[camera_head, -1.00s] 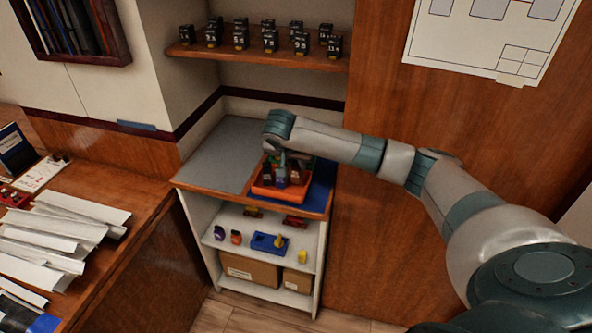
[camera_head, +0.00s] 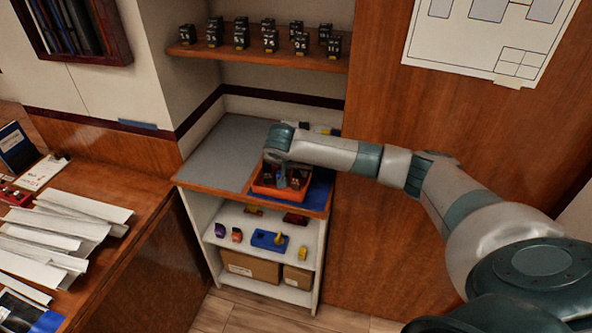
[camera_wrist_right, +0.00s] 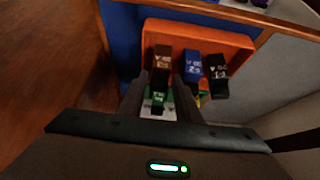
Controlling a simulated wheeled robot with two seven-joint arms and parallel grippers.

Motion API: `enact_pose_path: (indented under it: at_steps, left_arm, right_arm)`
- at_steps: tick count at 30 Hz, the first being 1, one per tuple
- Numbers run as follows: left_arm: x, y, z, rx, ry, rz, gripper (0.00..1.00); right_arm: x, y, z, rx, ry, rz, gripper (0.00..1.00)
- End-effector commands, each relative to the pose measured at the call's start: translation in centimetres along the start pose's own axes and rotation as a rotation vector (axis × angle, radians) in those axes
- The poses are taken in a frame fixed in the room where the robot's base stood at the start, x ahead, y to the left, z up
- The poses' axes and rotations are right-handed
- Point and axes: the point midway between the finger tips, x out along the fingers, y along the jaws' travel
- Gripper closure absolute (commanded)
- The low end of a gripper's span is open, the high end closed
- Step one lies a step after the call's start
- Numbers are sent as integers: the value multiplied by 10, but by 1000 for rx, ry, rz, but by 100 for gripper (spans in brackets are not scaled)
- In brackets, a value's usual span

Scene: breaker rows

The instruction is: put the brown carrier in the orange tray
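The orange tray (camera_head: 265,190) stands on the blue mat on top of the low cabinet; it also shows in the right wrist view (camera_wrist_right: 232,42). In the right wrist view the brown carrier (camera_wrist_right: 162,60) is between the two fingers of my right gripper (camera_wrist_right: 160,88), low over or in the tray. The fingers appear closed on its sides. Whether its base touches the tray floor is hidden. A blue carrier (camera_wrist_right: 193,66) and a black carrier (camera_wrist_right: 217,70) are in the tray beside it. In the head view my wrist hides part of the tray. My left gripper is out of view.
The blue mat (camera_head: 318,195) and grey mat (camera_head: 215,155) cover the cabinet top; the grey one is clear. Small items stand behind my wrist. The upper shelf (camera_head: 210,52) holds several black breakers. The lower shelf carries a blue holder (camera_head: 268,240) and small coloured parts.

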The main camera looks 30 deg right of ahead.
Motion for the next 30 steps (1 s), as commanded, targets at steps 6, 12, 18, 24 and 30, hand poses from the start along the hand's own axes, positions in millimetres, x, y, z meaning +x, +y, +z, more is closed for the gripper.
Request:
enact_pose_path:
  at_steps: [6, 12, 18, 24, 30]
  left_arm:
    - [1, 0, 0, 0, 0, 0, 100]
    - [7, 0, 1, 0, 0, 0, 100]
    - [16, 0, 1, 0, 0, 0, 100]
    - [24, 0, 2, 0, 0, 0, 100]
    - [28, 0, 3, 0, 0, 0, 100]
  right_arm:
    - [-3, 0, -2, 0, 1, -1, 69]
    - [-22, -1, 0, 0, 0, -2, 69]
    - [-56, -1, 0, 1, 0, -5, 69]
    - [-91, -1, -1, 0, 1, -4, 69]
    - [-115, -1, -1, 1, 0, -2, 69]
